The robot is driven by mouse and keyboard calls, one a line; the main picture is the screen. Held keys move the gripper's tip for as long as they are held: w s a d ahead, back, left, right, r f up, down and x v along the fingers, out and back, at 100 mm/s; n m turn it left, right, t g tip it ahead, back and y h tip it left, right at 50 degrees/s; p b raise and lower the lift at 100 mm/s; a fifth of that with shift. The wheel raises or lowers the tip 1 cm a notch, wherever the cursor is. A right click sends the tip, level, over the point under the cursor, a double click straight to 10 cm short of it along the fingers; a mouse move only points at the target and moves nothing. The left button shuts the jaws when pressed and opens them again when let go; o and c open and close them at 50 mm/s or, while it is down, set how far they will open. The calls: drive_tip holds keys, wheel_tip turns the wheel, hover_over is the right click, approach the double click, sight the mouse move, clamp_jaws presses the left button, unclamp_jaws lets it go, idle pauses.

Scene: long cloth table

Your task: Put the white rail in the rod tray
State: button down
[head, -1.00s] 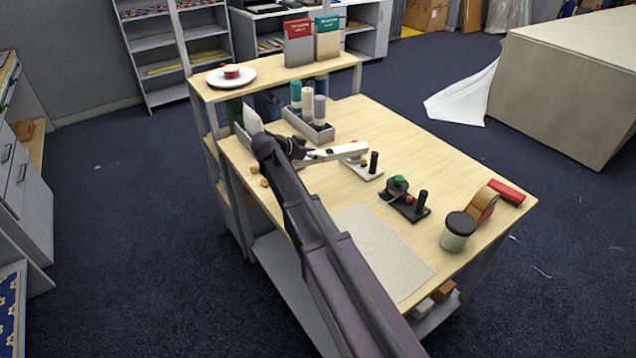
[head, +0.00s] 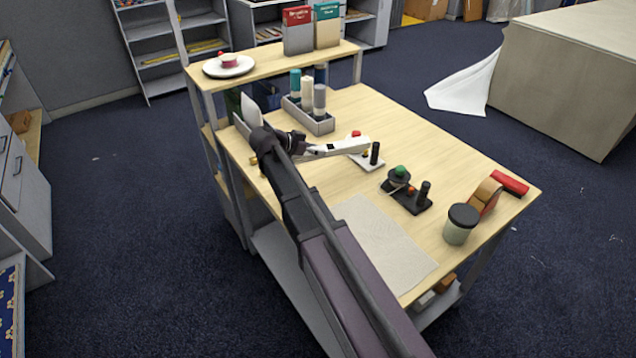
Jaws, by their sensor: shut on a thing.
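The white rail (head: 346,147) is a long pale piece lying roughly level, its left end at my gripper (head: 305,149). My gripper is shut on it, above the table's middle; the fingertips are small and partly dark against the arm. The rail's right end is over or just behind a small white base with a black peg (head: 375,154). A grey tray (head: 318,127) with teal, white and grey upright cylinders stands just behind my gripper. A narrow grey piece (head: 241,126) at the table's left edge is partly hidden by my arm. I cannot tell which of these is the rod tray.
A black base with a green knob (head: 398,173), a lidded jar (head: 460,224), a brown roll (head: 486,196) and a red block (head: 510,183) stand to the right. A pale mat (head: 385,245) lies in front. A raised shelf (head: 270,70) holds a plate and two boxes.

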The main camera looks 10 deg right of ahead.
drive_tip(key=s+f+g+b, duration=0.1)
drive_tip(key=s+f+b, duration=0.2)
drive_tip(key=s, duration=1.1)
drive_tip(key=shift+s+d+f+n, duration=0.2)
drive_tip(key=shift+s+f+n, duration=0.1)
drive_tip(key=shift+s+f, duration=0.1)
drive_tip(key=shift+w, duration=0.2)
drive_tip(key=w, duration=0.4)
drive_tip(key=w+f+b, duration=0.1)
drive_tip(key=w, duration=0.9)
drive_tip(key=shift+w+f+b, duration=0.15)
drive_tip(key=shift+w+b, duration=0.1)
drive_tip(key=shift+b, duration=0.05)
drive_tip(key=shift+w+f, duration=0.1)
drive_tip(key=shift+w, duration=0.55)
wheel_tip(320, 180, down, 4)
drive_tip(key=b, duration=0.3)
drive_tip(key=shift+a+r+b, duration=0.1)
drive_tip(key=shift+r+b, duration=0.15)
drive_tip(key=shift+b, duration=0.1)
drive_tip(key=shift+f+b, duration=0.3)
drive_tip(key=shift+f, duration=0.05)
drive_tip(key=shift+c, duration=0.6)
unclamp_jaws()
